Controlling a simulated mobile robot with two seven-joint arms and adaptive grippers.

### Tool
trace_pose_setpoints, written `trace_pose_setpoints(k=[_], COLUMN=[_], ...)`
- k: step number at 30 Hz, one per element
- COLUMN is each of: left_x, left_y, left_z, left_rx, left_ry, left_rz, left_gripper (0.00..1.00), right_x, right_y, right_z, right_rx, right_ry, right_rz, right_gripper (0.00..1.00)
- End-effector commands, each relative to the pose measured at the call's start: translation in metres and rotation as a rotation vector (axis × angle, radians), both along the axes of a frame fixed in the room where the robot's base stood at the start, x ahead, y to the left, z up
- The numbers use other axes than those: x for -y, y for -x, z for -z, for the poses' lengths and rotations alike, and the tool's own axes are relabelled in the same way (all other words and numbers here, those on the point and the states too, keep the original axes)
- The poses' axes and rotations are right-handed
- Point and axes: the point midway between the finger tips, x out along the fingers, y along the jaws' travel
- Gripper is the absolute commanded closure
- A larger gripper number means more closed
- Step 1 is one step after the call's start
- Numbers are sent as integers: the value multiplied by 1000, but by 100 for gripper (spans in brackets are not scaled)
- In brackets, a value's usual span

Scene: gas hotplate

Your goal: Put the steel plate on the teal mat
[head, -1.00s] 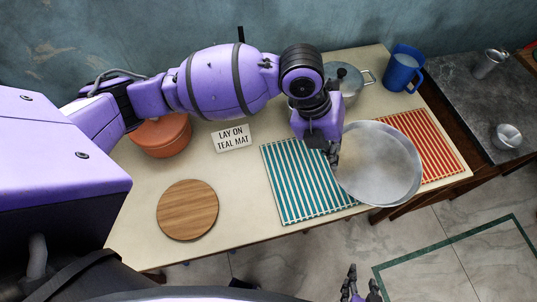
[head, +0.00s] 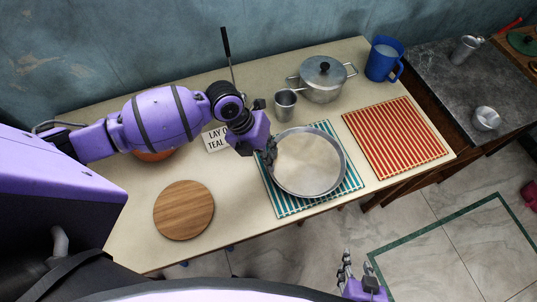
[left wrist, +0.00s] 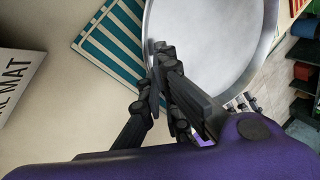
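The steel plate (head: 308,165), a wide shallow round dish, is level over the teal-striped mat (head: 290,208). The mat's stripes show around the plate on several sides. I cannot tell whether the plate touches the mat or hangs just above it. My left gripper (head: 270,153) is shut on the plate's left rim. In the left wrist view the fingers (left wrist: 160,58) pinch the rim of the plate (left wrist: 205,40), with the mat (left wrist: 112,42) at the left. My right gripper (head: 361,284) is open and empty, low in front of the table.
A red-striped mat (head: 395,138) lies bare to the right. A steel cup (head: 285,105), lidded pot (head: 323,78) and blue jug (head: 384,60) stand behind. A wooden board (head: 184,210), a sign (head: 215,139) and an orange pot (head: 153,155), partly hidden by my arm, are to the left.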

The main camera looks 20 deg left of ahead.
Motion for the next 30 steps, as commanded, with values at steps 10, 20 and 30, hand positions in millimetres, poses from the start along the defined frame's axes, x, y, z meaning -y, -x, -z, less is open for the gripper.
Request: trace_pose_setpoints(k=[10, 20, 30], left_x=[0, 0, -18], left_y=[-1, 0, 0], left_z=[6, 5, -34], left_rx=[2, 1, 5], left_ry=[0, 0, -2], left_rz=[-1, 0, 0], left_gripper=[85, 77, 77], right_x=[2, 1, 1], right_y=[0, 0, 1], right_z=[0, 0, 1], right_rx=[0, 1, -1], right_ry=[1, 0, 0], right_rz=[6, 8, 6], right_gripper=[60, 60, 60])
